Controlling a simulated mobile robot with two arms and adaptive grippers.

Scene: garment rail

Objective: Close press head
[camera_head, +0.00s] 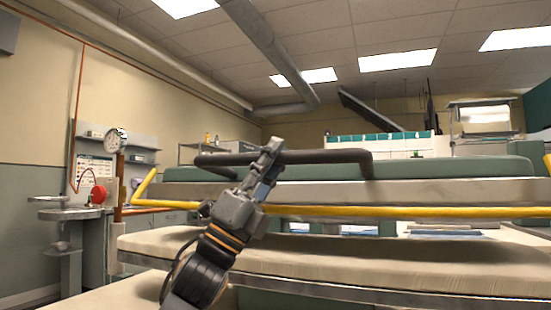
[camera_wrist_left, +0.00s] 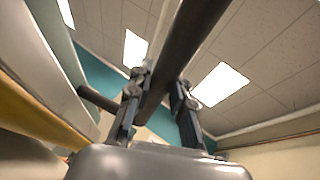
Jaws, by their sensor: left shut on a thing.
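The press head (camera_head: 450,190) is a wide slab with a green top and a pale grey edge. It hangs above the padded beige lower board (camera_head: 330,258), with a visible gap between them. A dark handle bar (camera_head: 325,156) runs along the front of the head, and a yellow bar (camera_head: 400,211) runs below it. My left gripper (camera_head: 270,152) is shut on the handle bar, left of its middle. In the left wrist view the dark handle bar (camera_wrist_left: 190,40) passes between the fingers of the left gripper (camera_wrist_left: 160,85). My right gripper is out of view.
A dial gauge (camera_head: 116,140) on a brown post and a small grey table (camera_head: 70,213) stand at the left. Wall shelves (camera_head: 130,147) are behind them. The space above the press head is open up to the ceiling pipe (camera_head: 265,45).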

